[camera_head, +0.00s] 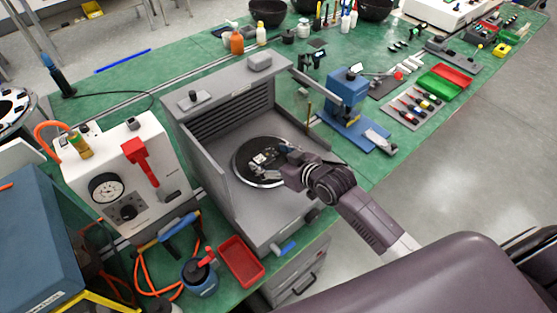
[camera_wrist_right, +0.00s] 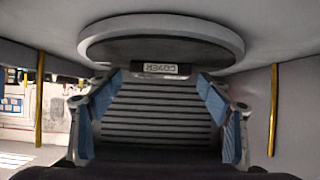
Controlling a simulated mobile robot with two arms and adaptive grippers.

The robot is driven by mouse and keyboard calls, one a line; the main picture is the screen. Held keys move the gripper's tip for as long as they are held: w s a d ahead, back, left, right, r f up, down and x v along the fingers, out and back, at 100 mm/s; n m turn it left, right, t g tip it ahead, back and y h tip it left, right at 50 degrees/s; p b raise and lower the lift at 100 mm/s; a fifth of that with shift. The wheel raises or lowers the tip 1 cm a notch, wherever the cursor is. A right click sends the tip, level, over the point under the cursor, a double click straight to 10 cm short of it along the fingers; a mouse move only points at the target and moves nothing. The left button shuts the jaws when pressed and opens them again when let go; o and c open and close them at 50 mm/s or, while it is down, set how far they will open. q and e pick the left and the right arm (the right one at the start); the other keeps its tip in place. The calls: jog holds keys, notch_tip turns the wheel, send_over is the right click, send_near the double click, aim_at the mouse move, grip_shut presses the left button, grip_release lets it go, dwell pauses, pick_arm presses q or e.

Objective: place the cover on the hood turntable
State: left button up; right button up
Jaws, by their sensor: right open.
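The hood turntable (camera_head: 240,171) is a dark disc with a silver rim inside the grey open-front hood. It shows upside down at the top of the right wrist view (camera_wrist_right: 160,28). A small plate lettered COVER (camera_wrist_right: 160,68) shows at the disc's edge in that view, between and just beyond my fingertips. A small pale and dark piece (camera_head: 265,157) lies on the disc in the head view. My right gripper (camera_head: 286,157) is open at the right side of the disc, its blue-padded fingers (camera_wrist_right: 160,92) apart. Contact with the plate cannot be told. My left gripper is not in view.
The hood's side wall (camera_head: 207,150) and slatted back (camera_head: 235,105) enclose the turntable. A white gauge unit (camera_head: 140,190) stands left of the hood. A red tray (camera_head: 240,262) lies in front and a blue press (camera_head: 345,95) stands to the right on the green bench.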

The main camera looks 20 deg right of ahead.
jog(key=b+v, duration=0.1)
jog(key=v, duration=1)
jog(key=shift+s+b, duration=0.4)
jog(key=shift+s+d, duration=0.1)
jog(key=shift+d, duration=0.05)
